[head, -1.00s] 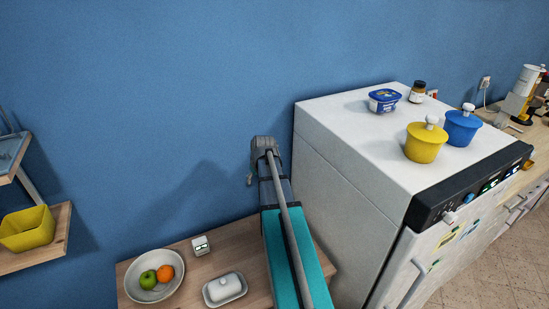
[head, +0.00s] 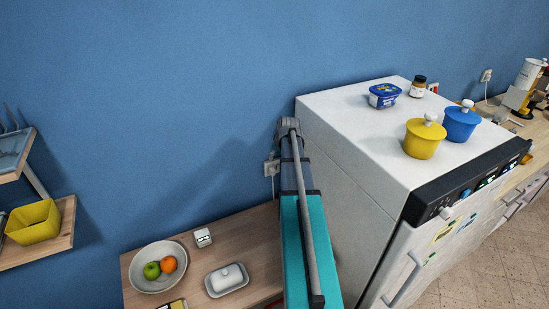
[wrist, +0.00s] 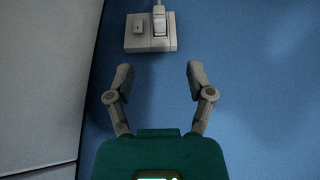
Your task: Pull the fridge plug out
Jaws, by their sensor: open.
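A grey-white wall socket (wrist: 150,32) is at the top middle of the wrist view. The fridge plug (wrist: 159,22) sits in its right part, with a pale cord running off the top edge. A small raised block is on the plate's left part. In the head view the socket (head: 271,167) shows on the blue wall just left of my arm, with a cord hanging below it. My gripper (wrist: 160,76) is open and empty, its fingers apart and short of the socket. The plug lies beyond the gap between them. The head view does not show my fingertips clearly.
The white fridge (head: 350,175) stands close right of my arm; its side (wrist: 40,80) fills the left of the wrist view. Tubs and pots stand on top. Below is a wooden table (head: 245,240) with a fruit bowl (head: 138,278) and a butter dish (head: 228,281).

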